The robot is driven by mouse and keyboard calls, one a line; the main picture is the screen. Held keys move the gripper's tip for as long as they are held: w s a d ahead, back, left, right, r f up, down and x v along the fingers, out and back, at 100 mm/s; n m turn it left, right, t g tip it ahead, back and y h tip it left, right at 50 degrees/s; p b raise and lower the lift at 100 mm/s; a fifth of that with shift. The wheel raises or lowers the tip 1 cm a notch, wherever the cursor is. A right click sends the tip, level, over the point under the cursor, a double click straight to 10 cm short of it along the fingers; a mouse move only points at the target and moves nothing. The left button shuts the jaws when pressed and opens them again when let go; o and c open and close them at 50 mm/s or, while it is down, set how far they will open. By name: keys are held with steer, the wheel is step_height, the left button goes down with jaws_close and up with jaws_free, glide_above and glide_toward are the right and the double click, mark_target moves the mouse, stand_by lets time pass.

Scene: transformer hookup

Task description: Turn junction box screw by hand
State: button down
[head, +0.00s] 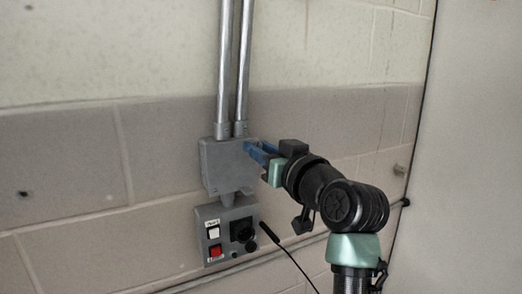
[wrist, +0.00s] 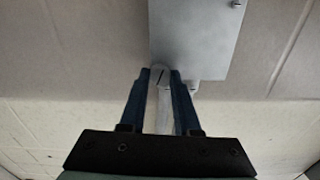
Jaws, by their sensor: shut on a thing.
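The grey junction box (head: 222,168) is fixed to the wall below two metal conduits. My gripper (head: 249,147), with blue fingers, reaches its upper right corner from the right. In the wrist view the box cover (wrist: 200,38) fills the upper middle, and my gripper (wrist: 161,74) sits at its lower left corner. A round slotted screw head (wrist: 160,77) shows between the two fingertips, which are shut on it from both sides. In the head view the fingers hide this screw.
A control box (head: 228,232) with a white button, a red button and a black knob hangs just below. Two vertical conduits (head: 222,70) rise above the junction box. Another cover screw (wrist: 236,3) shows at the wrist view's top edge. A horizontal pipe runs low along the wall.

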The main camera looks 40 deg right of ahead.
steer(key=c, duration=0.6)
jaws_free()
steer(key=b+v, duration=0.2)
steer(key=v, duration=1.1)
steer(key=shift+d, duration=0.1)
